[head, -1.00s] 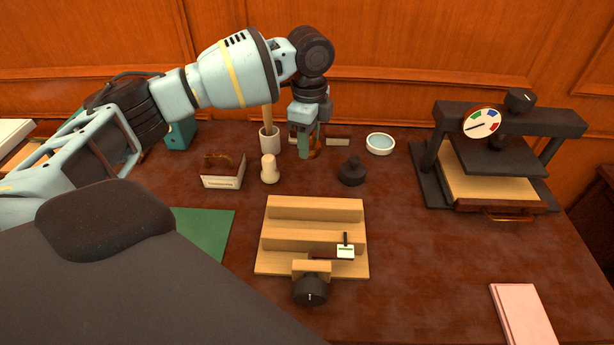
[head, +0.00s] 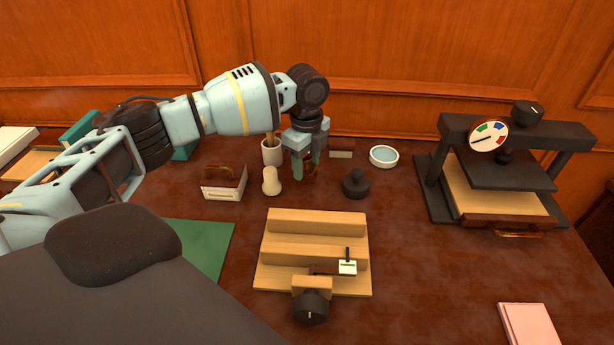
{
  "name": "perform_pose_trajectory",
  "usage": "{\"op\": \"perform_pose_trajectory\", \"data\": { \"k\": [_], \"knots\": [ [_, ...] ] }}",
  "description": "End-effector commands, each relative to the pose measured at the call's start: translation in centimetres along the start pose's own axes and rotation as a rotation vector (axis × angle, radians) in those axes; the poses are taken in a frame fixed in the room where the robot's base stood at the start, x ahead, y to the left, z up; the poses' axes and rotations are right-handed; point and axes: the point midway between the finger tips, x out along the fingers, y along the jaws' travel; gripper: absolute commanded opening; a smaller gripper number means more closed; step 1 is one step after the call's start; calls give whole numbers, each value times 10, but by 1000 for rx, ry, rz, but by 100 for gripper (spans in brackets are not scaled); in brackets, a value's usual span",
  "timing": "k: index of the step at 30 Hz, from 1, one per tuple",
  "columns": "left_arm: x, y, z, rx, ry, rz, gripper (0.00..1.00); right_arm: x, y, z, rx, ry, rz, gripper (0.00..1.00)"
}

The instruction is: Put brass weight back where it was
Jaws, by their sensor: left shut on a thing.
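My left gripper (head: 304,173) points down near the back middle of the desk. It is shut on a brown thing with an orange-brassy glint (head: 312,168), which I take to be the brass weight. The fingers hide much of it, and I cannot tell whether it touches the desk. A dark knobbed weight-like piece (head: 355,185) stands to its right, apart from the gripper. My right gripper is not in view.
A stepped wooden jig (head: 315,250) lies in front. A press (head: 500,200) stands right.

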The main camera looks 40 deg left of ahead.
Motion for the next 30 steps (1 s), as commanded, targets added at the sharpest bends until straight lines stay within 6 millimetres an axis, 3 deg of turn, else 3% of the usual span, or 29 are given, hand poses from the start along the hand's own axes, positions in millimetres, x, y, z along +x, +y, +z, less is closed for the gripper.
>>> {"op": "perform_pose_trajectory", "data": {
  "k": [8, 17, 29, 30],
  "knots": [
    [5, -1, 0, 0, 1, -3, 3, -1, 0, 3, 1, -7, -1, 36],
    [39, 0, -1, 1, 1, -2, 3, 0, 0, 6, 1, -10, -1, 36],
    [43, 0, -1, 0, 1, -3, 3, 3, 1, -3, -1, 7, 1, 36],
    [43, 0, -1, 0, 0, -2, 50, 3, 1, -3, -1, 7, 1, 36]
  ]
}}
